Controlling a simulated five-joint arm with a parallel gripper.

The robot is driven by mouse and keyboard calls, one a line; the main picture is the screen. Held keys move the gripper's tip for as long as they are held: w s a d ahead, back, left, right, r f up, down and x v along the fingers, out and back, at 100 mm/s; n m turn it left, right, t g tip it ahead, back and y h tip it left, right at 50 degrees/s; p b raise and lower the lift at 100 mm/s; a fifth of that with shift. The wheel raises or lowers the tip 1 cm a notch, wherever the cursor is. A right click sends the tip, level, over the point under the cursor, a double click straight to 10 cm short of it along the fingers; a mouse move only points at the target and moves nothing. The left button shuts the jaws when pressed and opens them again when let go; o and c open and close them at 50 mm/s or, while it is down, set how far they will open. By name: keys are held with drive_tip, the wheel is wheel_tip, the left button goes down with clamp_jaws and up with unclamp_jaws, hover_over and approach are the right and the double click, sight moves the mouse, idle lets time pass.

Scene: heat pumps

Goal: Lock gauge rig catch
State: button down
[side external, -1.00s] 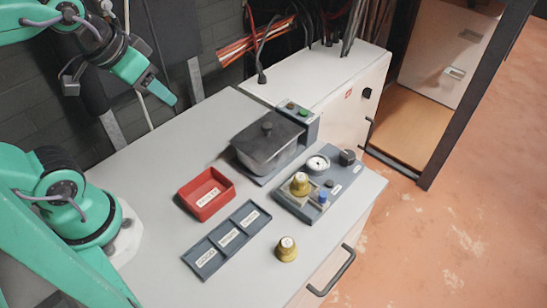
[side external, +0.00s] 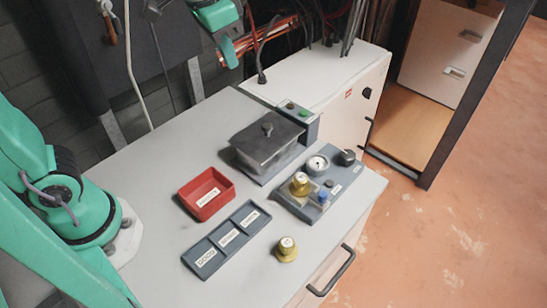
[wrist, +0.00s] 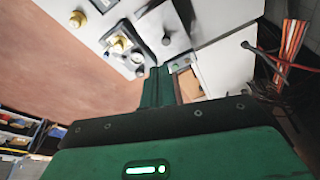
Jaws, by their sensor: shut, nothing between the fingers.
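The gauge rig (side external: 339,185) is a blue-grey plate at the right of the bench in the side view. It carries a round white gauge (side external: 318,163), a black knob (side external: 347,157), a brass part (side external: 300,184) and a small blue piece (side external: 323,196) beside the brass part. I cannot tell which piece is the catch or how it is set. My gripper (side external: 229,54) is shut and empty, high at the top of the side view, well away from the rig. Its closed fingers (wrist: 160,84) show in the wrist view, with the rig beyond.
A loose brass cap (side external: 286,250) stands in front of the rig. A lidded grey pot (side external: 267,147) stands behind it, near a box with buttons (side external: 299,113). A red bin (side external: 206,210) and a labelled tray (side external: 207,246) lie left. Bare bench surrounds them.

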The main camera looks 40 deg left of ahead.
drive_tip(key=w+d+f+m+g, duration=0.2)
drive_tip(key=w+d, duration=0.3)
drive_tip(key=d, duration=0.3)
drive_tip(key=w+d+f+m+g, duration=0.1)
drive_tip(key=w+d+f+m, duration=0.1)
drive_tip(key=w+d, duration=0.35)
drive_tip(key=d+f+m+g+y, duration=0.1)
drive_tip(key=d+f, duration=0.4)
drive_tip(key=d, duration=0.2)
drive_tip(key=s+d+f+m+g+y, duration=0.1)
drive_tip(key=d+f+m, duration=0.1)
drive_tip(key=d+f, duration=0.3)
drive_tip(key=d, duration=0.3)
drive_tip(key=shift+d, duration=0.25)
drive_tip(key=shift+s+f, duration=0.1)
drive_tip(key=shift+f, duration=0.1)
drive_tip(key=x, duration=0.6)
drive_tip(key=a+x, duration=0.1)
drive_tip(key=x, duration=0.3)
drive_tip(key=shift+w, duration=0.2)
drive_tip(key=shift+s+a+r, duration=0.1)
drive_tip(key=shift+s+a, duration=0.45)
drive_tip(key=shift+a, duration=0.2)
drive_tip(key=shift+s+a, duration=0.55)
drive_tip(key=shift+a, duration=0.2)
